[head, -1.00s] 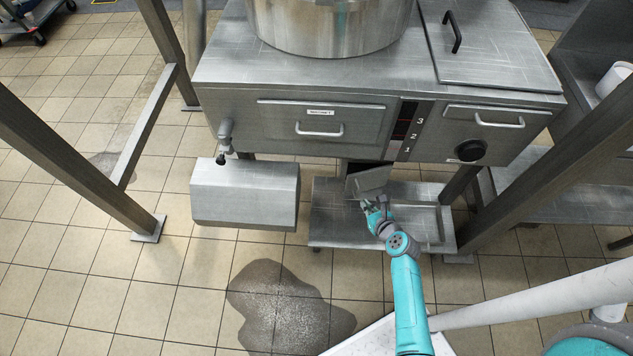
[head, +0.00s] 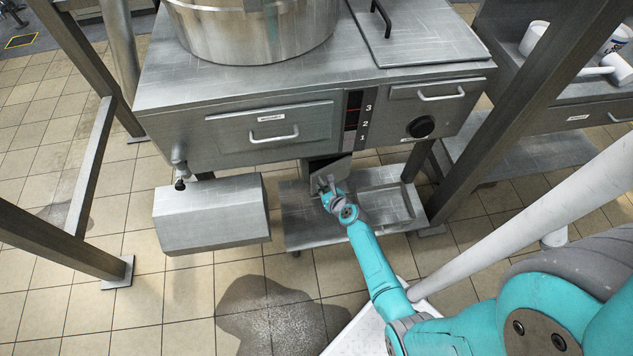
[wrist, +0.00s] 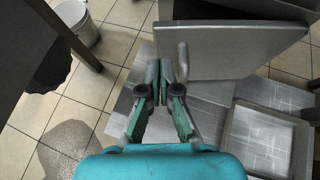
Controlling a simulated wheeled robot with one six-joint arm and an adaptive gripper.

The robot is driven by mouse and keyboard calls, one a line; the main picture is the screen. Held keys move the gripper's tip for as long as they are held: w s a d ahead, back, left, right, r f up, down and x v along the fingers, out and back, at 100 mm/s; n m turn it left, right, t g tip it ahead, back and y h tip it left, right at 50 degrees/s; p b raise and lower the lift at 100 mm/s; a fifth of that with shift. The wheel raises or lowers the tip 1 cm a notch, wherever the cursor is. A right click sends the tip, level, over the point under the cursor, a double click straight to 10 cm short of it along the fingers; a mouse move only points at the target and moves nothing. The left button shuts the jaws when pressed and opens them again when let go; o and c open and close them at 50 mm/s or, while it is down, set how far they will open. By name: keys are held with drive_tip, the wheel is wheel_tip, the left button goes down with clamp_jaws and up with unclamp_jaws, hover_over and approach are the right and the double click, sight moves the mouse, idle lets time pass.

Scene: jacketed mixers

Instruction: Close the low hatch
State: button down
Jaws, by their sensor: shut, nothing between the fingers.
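The low hatch (head: 335,172) is a small grey metal flap under the machine's body, below the 1-2-3 scale. It stands swung out, with a dark opening beside it. In the wrist view the hatch (wrist: 235,48) is a large plate at the upper right, with an upright bar handle (wrist: 183,62) by its left edge. My gripper (head: 325,187) is at the hatch's lower left in the head view. In the wrist view my gripper (wrist: 167,76) is shut and empty, its fingertips just left of the handle. I cannot tell whether they touch it.
A grey metal tray (head: 378,205) lies low beneath the hatch. Steel posts (head: 530,115) flank the machine on both sides. A dark wet patch (head: 270,315) lies on the tiled floor in front.

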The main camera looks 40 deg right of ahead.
sight(311, 175)
drive_tip(key=shift+w+d, duration=0.2)
drive_tip(key=shift+w, duration=0.55)
drive_tip(key=shift+w+d, duration=0.15)
drive_tip(key=shift+w, duration=0.55)
drive_tip(key=shift+w+d, duration=0.2)
drive_tip(key=shift+w, duration=0.95)
drive_tip(key=shift+w+d, duration=0.2)
drive_tip(key=shift+w, duration=0.9)
drive_tip(key=shift+s, duration=0.1)
